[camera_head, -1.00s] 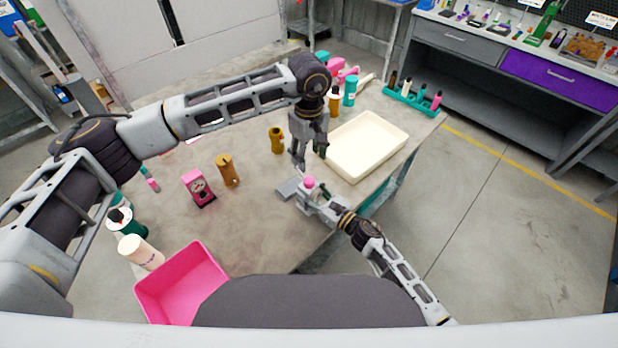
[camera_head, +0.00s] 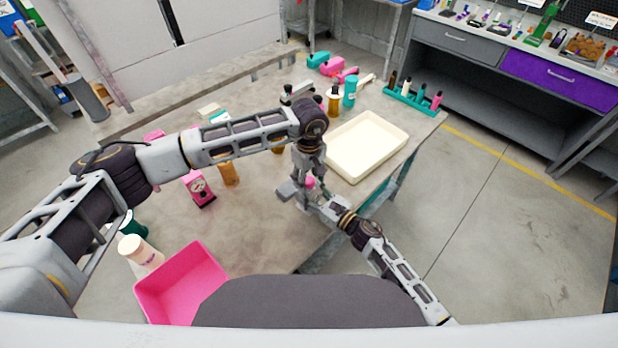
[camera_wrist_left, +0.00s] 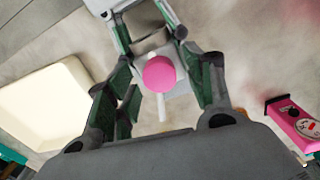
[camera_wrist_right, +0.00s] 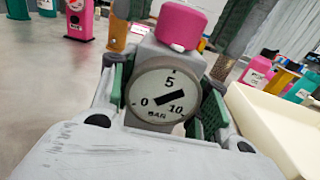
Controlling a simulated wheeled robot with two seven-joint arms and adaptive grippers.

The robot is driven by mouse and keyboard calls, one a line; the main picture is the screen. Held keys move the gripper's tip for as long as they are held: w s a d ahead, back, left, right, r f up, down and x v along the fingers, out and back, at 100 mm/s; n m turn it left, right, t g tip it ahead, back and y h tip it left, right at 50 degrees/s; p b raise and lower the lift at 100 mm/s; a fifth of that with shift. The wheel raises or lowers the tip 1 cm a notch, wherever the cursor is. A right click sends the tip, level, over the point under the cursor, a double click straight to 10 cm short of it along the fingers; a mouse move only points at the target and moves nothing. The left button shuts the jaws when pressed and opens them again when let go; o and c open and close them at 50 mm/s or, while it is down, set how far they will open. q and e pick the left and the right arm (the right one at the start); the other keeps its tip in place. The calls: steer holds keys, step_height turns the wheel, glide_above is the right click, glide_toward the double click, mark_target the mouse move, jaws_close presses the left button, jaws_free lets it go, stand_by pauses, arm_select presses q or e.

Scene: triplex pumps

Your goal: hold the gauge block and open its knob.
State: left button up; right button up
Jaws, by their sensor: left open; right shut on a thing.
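The gauge block is a grey block with a round dial marked 0, 5, 10 and BAR, seen in the right wrist view (camera_wrist_right: 165,97). Its pink knob (camera_wrist_right: 181,24) is on top. My right gripper (camera_head: 322,206) is shut on the block, with its pads on both sides of the dial. My left gripper (camera_head: 302,190) is above, pointing down, with its fingers open on either side of the knob. In the left wrist view the pink knob (camera_wrist_left: 159,73) lies between the open green-padded fingers. I cannot tell whether they touch it.
A cream tray (camera_head: 390,155) lies to the right on the table and a pink bin (camera_head: 185,290) at the front left. A teal rack (camera_head: 413,101) is at the far right.

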arm_select(q)
steer(key=c, duration=1)
steer(key=shift+c, duration=0.2)
steer(key=shift+n, duration=0.4)
steer(key=n, duration=0.3)
steer(key=shift+n, duration=0.4)
steer(key=n, duration=0.8)
steer(key=shift+n, duration=2.6)
